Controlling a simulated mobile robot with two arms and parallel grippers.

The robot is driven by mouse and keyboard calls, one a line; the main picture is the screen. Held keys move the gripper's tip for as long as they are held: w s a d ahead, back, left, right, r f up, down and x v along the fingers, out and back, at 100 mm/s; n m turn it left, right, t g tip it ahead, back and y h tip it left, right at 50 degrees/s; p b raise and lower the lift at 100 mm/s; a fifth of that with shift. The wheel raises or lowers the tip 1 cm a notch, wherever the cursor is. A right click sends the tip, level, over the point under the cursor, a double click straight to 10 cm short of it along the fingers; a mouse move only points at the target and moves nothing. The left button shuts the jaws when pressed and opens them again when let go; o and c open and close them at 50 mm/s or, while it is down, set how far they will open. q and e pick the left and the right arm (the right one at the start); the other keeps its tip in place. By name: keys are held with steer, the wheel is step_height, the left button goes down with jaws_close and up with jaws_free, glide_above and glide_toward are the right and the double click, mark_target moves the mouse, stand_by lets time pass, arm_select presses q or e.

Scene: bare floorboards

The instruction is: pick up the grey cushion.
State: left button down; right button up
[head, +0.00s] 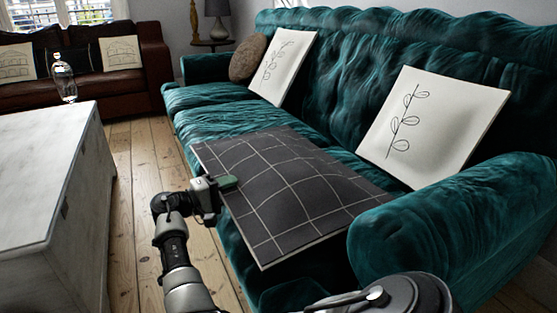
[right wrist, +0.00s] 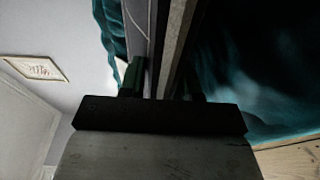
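The grey cushion (head: 290,185), dark with a pale grid of lines, lies nearly flat over the seat of the teal sofa. Its near corner juts out past the seat's front edge. My right gripper (head: 226,184) is at the cushion's left edge, with a green finger on its upper face. In the right wrist view the cushion's edge (right wrist: 172,50) runs between the two green fingers (right wrist: 160,80), and they look closed on it. The far finger is mostly in shadow. I cannot tell whether the cushion is clear of the seat. My left gripper is not in view.
The teal sofa (head: 215,97) also holds two white leaf-print cushions (head: 435,120) and a brown round cushion (head: 248,58). Its rounded armrest (head: 450,215) stands close at the right. A white chest (head: 45,165) stands at the left, with bare floorboards (head: 135,170) between.

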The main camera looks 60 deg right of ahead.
jaws_close()
steer(key=shift+r, duration=0.15)
